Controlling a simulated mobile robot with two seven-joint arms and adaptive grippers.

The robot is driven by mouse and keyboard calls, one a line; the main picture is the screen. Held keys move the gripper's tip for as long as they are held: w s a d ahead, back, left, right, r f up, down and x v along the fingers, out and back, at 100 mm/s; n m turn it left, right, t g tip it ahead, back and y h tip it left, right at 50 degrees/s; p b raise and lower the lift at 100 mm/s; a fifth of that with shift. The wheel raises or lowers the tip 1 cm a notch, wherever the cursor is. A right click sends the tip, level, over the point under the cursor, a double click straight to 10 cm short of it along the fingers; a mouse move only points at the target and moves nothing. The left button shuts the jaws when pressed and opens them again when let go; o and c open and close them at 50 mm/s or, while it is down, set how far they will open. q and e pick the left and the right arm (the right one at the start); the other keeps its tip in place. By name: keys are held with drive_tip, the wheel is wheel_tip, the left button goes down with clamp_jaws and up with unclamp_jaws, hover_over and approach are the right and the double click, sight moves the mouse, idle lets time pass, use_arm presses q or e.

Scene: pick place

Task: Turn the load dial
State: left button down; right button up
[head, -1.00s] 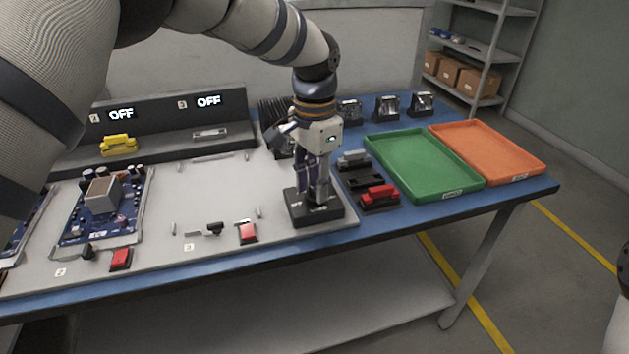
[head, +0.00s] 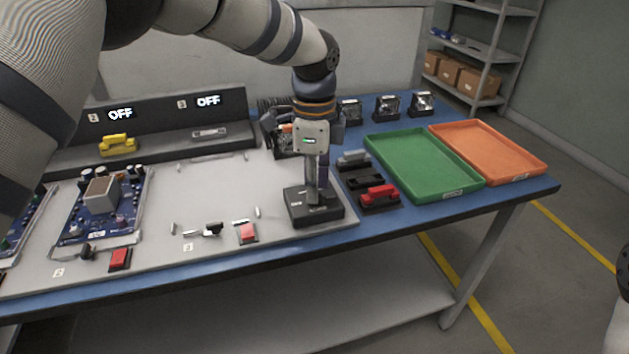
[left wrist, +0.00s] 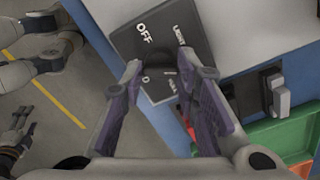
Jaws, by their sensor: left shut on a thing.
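The load dial is a black square box (head: 330,214) at the front right of the grey panel. In the left wrist view its top face (left wrist: 140,42) carries white lettering, with OFF and LIGHT legible. My left gripper (head: 318,195) points straight down onto it. In the left wrist view the left gripper's fingers (left wrist: 160,68) stand on either side of the dark knob in the middle of the box and are shut on it. The knob is hard to make out. At the lower left of that view, dark parts look like my right gripper (left wrist: 14,132), too unclear to read.
Right of the dial lie grey and red-handled blocks (head: 380,194), then a green tray (head: 470,188) and an orange tray (head: 535,165). A red button (head: 247,233) is left of the dial. Two displays behind read OFF (head: 208,101). A circuit board (head: 75,235) sits left.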

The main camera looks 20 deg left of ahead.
use_arm(q)
drive_tip(key=shift+f+m, duration=0.1)
drive_tip(key=shift+m, duration=0.2)
idle(0.4)
drive_tip(key=c, duration=1.2)
unclamp_jaws()
drive_tip(key=shift+c, duration=0.2)
wheel_tip(320, 180, up, 12)
